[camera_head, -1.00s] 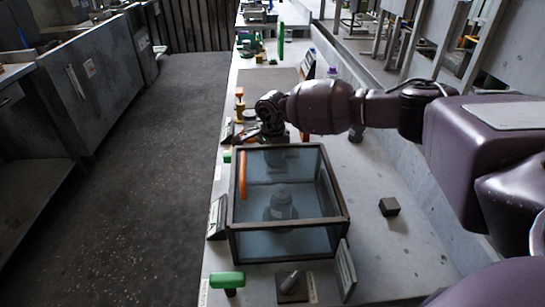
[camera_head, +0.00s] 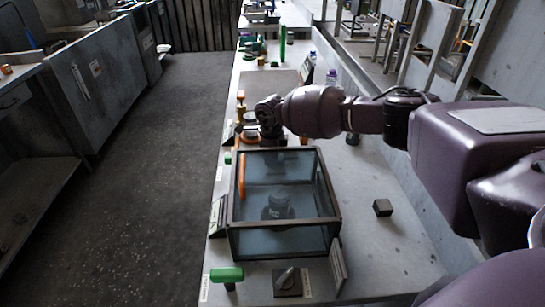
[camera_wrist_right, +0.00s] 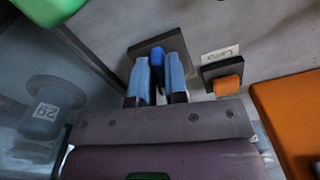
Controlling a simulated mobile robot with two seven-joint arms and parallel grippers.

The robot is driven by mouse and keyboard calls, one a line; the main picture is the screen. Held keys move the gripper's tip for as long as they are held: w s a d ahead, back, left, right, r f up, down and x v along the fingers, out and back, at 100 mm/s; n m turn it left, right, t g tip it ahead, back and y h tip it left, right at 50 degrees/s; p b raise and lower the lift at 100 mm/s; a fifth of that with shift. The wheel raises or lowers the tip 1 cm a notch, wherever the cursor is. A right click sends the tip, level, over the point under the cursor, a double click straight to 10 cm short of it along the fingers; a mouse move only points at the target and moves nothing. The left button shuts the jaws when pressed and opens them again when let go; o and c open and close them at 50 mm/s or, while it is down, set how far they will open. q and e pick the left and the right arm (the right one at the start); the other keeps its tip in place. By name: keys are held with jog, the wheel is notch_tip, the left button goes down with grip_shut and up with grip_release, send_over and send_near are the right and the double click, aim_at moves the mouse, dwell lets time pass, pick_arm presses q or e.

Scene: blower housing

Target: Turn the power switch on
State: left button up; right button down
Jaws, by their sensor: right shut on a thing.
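In the right wrist view, a blue knob (camera_wrist_right: 157,56) stands on a dark square plate (camera_wrist_right: 176,45). My right gripper (camera_wrist_right: 161,76) has its two blue fingers close together on the knob, one on either side. In the head view, my right gripper (camera_head: 268,128) is low over the bench just behind the glass box, and the knob is hidden there. I cannot read any label that marks the knob as the power switch. My left gripper is not in view.
The dark-framed glass box (camera_head: 235,240) stands on the bench. A small orange part (camera_wrist_right: 228,85) sits by a "Lamp" label (camera_wrist_right: 220,52), with an orange block (camera_wrist_right: 292,115) to its right. A green handle (camera_head: 227,274), a grey lever (camera_head: 286,278) and a dark cube (camera_head: 383,207) are nearer.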

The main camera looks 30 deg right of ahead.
jog(key=m, duration=0.2)
jog(key=shift+w+d+r+m+p, duration=0.1)
jog(key=shift+r+m+p, duration=0.05)
jog(key=shift+m+p, duration=0.2)
jog(key=shift+m, duration=0.25)
jog(key=c, duration=1.1)
grip_release()
jog(key=shift+c, duration=0.2)
jog(key=shift+r, duration=0.35)
notch_tip(320, 180, up, 10)
jog(key=p, duration=0.1)
jog(key=shift+p, duration=0.35)
